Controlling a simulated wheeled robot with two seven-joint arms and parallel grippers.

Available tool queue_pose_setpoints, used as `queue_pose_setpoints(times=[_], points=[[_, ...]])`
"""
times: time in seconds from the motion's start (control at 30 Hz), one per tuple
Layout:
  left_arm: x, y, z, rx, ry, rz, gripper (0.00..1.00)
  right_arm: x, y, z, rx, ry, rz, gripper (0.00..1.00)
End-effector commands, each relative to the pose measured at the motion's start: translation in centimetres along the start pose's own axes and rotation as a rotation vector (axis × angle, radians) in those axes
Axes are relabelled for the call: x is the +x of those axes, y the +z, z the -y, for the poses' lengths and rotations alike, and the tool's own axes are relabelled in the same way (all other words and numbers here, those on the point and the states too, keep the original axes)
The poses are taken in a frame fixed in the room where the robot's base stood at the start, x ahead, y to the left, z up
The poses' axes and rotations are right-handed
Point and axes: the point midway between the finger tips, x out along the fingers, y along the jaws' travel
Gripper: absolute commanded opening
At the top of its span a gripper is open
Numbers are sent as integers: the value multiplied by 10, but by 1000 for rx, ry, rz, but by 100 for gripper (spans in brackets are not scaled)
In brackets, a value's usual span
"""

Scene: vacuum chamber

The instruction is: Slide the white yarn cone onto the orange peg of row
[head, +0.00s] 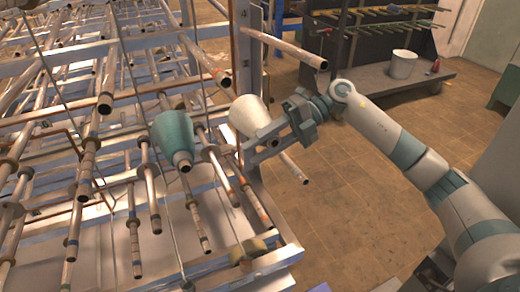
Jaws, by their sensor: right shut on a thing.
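The white yarn cone (246,114) is beside the metal post of the rack, its narrow end toward the lower right. My right gripper (262,147) is shut on it near that narrow end. A bare peg (294,169) sticks out below and right of the gripper; whether it passes through the cone or behind it is hidden. A peg with an orange-brown band (259,208) near its tip runs below the cone; I cannot tell for sure which peg is the orange one. My left gripper is out of view.
A teal cone (174,134) sits on the rack just left of the white cone. Many pegs crowd the rack (270,262). A long bare peg (301,54) juts out above the gripper. A white bucket (403,64) stands on a dark bench behind. Floor at right is clear.

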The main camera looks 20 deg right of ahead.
Motion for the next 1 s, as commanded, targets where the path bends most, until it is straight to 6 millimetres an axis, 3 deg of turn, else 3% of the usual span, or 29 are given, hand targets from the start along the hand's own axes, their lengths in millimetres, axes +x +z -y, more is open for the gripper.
queue_pose_setpoints(times=[0.73,0.77,0.83,1.0], points=[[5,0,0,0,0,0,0,0,13,-1,-3,2,2,0],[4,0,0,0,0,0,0,0,13,-1,-3,1,2,37],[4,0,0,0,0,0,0,0,13,-1,-3,1,2,53],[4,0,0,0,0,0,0,0,12,0,-1,1,1,54]])
